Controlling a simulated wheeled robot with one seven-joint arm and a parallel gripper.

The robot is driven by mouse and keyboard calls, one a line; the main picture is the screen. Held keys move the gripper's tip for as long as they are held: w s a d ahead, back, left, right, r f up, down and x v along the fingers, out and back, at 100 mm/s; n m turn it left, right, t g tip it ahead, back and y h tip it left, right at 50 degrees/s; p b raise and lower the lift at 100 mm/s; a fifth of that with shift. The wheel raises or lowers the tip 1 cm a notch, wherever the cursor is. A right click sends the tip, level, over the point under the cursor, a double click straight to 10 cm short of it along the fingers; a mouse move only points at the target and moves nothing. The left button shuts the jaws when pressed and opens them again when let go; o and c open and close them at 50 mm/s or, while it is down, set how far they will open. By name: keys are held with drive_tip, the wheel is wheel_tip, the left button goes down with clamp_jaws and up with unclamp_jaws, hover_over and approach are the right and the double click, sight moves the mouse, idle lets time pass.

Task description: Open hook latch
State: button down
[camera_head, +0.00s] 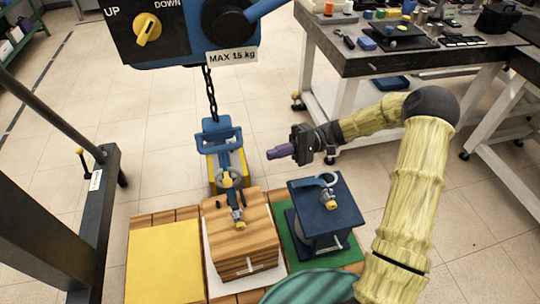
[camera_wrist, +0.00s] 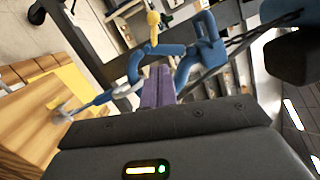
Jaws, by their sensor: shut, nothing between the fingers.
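A blue hook (camera_head: 218,137) hangs from a dark chain (camera_head: 209,92) in the head view, above and behind the wooden box (camera_head: 255,238). Its lower part comes down near the fitting on top of that box; I cannot tell whether they are joined. In the wrist view the blue hook (camera_wrist: 204,48) curves around beyond my fingertips, with a small yellow knob (camera_wrist: 153,20) by it. I cannot clearly make out the latch. My gripper (camera_head: 271,154) has purple fingers, shut and empty, pointing left toward the hook, with a visible gap. The fingers (camera_wrist: 158,80) also show in the wrist view.
The hoist body (camera_head: 180,35) with its yellow switch is above. A dark blue box (camera_head: 325,220) with a curved fitting on top stands right of the wooden box. A yellow pad (camera_head: 165,262) lies left. A workbench (camera_head: 375,62) with tools stands at the back right.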

approach(227, 176)
drive_tip(key=w+a, duration=0.1)
drive_tip(key=a, duration=0.3)
drive_tip(key=s, duration=0.1)
drive_tip(key=s+a, duration=0.1)
drive_tip(key=s, duration=0.1)
drive_tip(key=shift+s+a+r, duration=0.2)
drive_tip(key=shift+s+a, duration=0.15)
drive_tip(key=shift+s, duration=0.05)
drive_tip(key=shift+w+d+r+m+p, duration=0.15)
drive_tip(key=shift+m+p, duration=0.15)
drive_tip(key=shift+p, duration=0.1)
